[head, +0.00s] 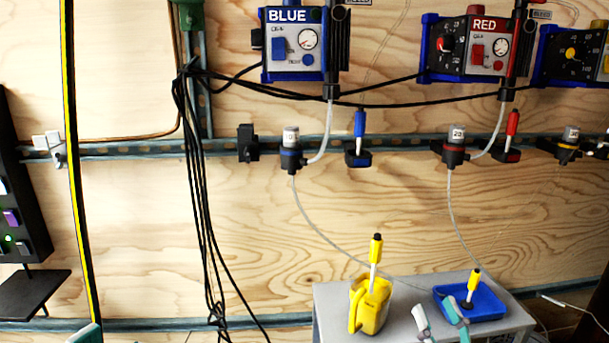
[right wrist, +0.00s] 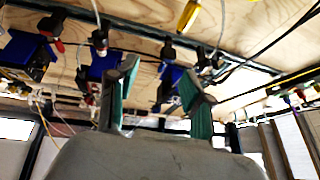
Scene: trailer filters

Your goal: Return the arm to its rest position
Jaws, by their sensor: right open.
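My right gripper (head: 437,308) shows at the bottom of the head view, its two teal-padded fingers apart. It appears in front of the grey table, near the left part of the blue tray (head: 490,301). In the right wrist view the fingers (right wrist: 158,76) stand spread with nothing between them. The right arm behind the fingers is mostly out of the head view. A teal tip of my left gripper (head: 88,334) just shows at the bottom left edge; the rest of it is cut off.
A grey table (head: 335,300) carries a yellow container (head: 371,308) with a yellow-topped stick and the tray with a yellow-handled tool (head: 472,283). Blue (head: 292,44) and red (head: 470,45) units hang on the wooden wall. Black cables (head: 197,190) hang left of centre.

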